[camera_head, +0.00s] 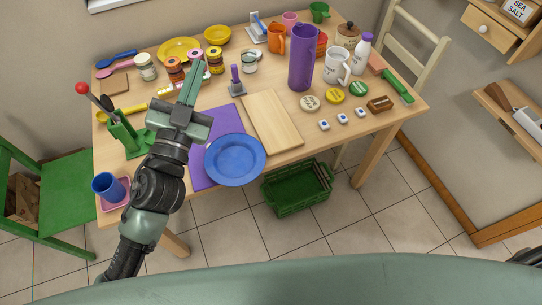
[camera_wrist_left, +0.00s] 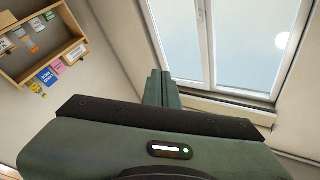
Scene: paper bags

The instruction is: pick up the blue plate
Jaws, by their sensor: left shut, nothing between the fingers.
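The blue plate (camera_head: 235,160) lies near the front edge of the wooden table, partly over a purple mat (camera_head: 203,176). My left gripper (camera_head: 195,70) is left of the plate and points toward the back of the table, with its arm passing over the table's left part. Its fingers are shut with nothing between them. In the left wrist view the closed fingers (camera_wrist_left: 162,88) point up toward a window, and the plate is not in that view. My right gripper is not in view.
A wooden cutting board (camera_head: 272,122) lies right of the plate. A tall purple container (camera_head: 302,57) and jars fill the back. A green crate (camera_head: 298,190) sits on the floor.

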